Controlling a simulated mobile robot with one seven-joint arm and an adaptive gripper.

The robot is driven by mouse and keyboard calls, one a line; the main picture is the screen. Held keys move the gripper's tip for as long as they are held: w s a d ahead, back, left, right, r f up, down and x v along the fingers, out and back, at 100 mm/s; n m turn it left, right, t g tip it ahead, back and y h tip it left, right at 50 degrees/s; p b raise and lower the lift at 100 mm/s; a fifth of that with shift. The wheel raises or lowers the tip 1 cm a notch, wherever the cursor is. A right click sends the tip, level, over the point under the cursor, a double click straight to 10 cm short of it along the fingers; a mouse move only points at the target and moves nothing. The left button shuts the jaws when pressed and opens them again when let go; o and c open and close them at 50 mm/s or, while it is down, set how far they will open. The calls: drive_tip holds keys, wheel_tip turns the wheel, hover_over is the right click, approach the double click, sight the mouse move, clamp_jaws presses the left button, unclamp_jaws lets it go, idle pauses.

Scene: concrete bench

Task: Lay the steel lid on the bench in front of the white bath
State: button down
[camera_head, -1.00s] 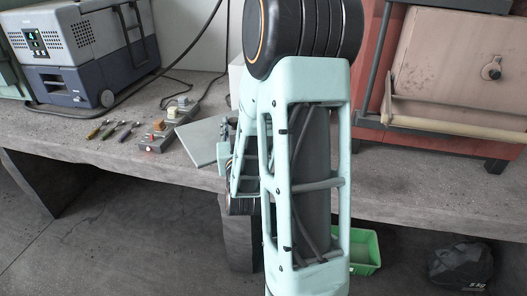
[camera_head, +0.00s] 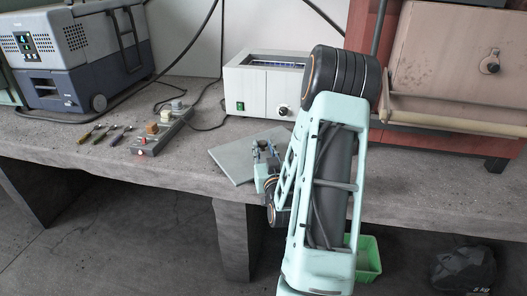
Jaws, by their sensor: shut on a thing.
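The steel lid (camera_head: 233,161) is a flat grey plate at the bench's front part, in front of and below the white bath in the picture. It looks roughly level; I cannot tell whether it touches the bench. My gripper (camera_head: 262,151) is shut on the lid at its right side, and my arm hides the area right of it. The white bath (camera_head: 245,98) stands at the back of the bench with its top open, a green switch and a dark knob on its front. My arm covers its right end.
A power strip (camera_head: 150,142) with plugs and several screwdriver-like tools (camera_head: 105,133) lie left of the lid. A grey-blue cooler box (camera_head: 80,50) stands at the back left. A beige and red machine (camera_head: 455,65) stands right. A green crate (camera_head: 369,262) is on the floor.

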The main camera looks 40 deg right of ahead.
drive_tip(key=shift+f, duration=0.15)
drive_tip(key=c, duration=2)
unclamp_jaws()
drive_tip(key=shift+c, duration=0.2)
drive_tip(key=o, duration=0.4)
